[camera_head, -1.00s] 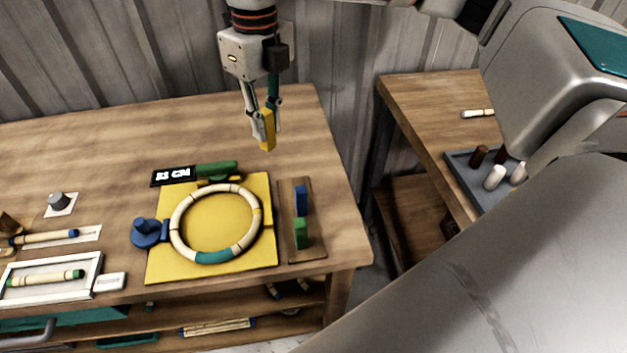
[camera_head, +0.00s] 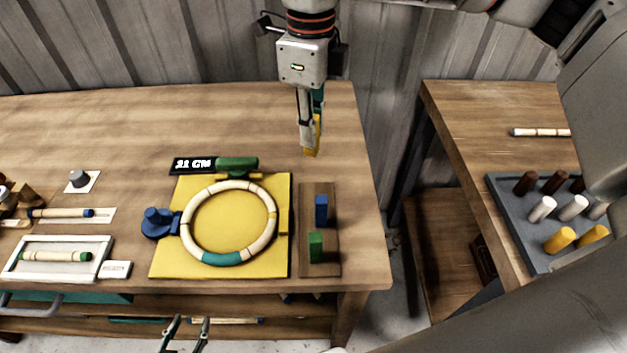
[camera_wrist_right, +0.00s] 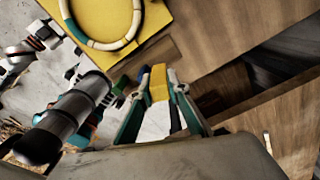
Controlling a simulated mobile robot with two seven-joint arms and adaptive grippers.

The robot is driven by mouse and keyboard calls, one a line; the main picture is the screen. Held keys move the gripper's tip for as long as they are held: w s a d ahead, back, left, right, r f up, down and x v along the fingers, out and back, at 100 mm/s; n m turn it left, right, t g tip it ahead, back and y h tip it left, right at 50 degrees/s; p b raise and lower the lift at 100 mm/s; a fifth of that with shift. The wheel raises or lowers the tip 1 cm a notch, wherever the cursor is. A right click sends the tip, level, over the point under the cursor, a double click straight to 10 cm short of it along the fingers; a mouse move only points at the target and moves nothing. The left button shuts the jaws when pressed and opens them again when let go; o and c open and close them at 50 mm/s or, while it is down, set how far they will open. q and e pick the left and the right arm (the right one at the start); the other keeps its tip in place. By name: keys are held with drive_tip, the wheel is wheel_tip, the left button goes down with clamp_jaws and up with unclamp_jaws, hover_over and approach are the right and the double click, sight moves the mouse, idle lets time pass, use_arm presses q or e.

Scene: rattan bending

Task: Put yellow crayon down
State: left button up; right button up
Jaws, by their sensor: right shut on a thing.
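The yellow crayon (camera_head: 312,151) is held between the fingers of my right gripper (camera_head: 311,138), above the table behind the small wooden holder (camera_head: 319,271). It also shows in the right wrist view (camera_wrist_right: 158,82), between the two fingertips of the gripper (camera_wrist_right: 160,88). The holder carries a blue crayon (camera_head: 321,209) and a green crayon (camera_head: 315,247), with bare wood at its far end. My left gripper (camera_head: 188,322) shows at the bottom edge of the head view, its fingers apart and empty.
A yellow board (camera_head: 165,262) with a jointed rattan ring (camera_head: 188,240) lies left of the holder. A grey tray (camera_head: 505,205) of coloured pegs stands on the right table. The table's back is clear.

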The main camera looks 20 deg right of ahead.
drive_tip(key=shift+f+p, duration=0.4)
drive_tip(key=shift+f, duration=6.6)
drive_tip(key=shift+f, duration=0.1)
drive_tip(key=o, duration=0.5)
drive_tip(key=shift+f, duration=0.1)
drive_tip(key=o, duration=0.4)
drive_tip(key=shift+r, duration=0.35)
wheel_tip(320, 180, up, 12)
drive_tip(key=shift+f+b, duration=0.15)
drive_tip(key=shift+b, duration=0.4)
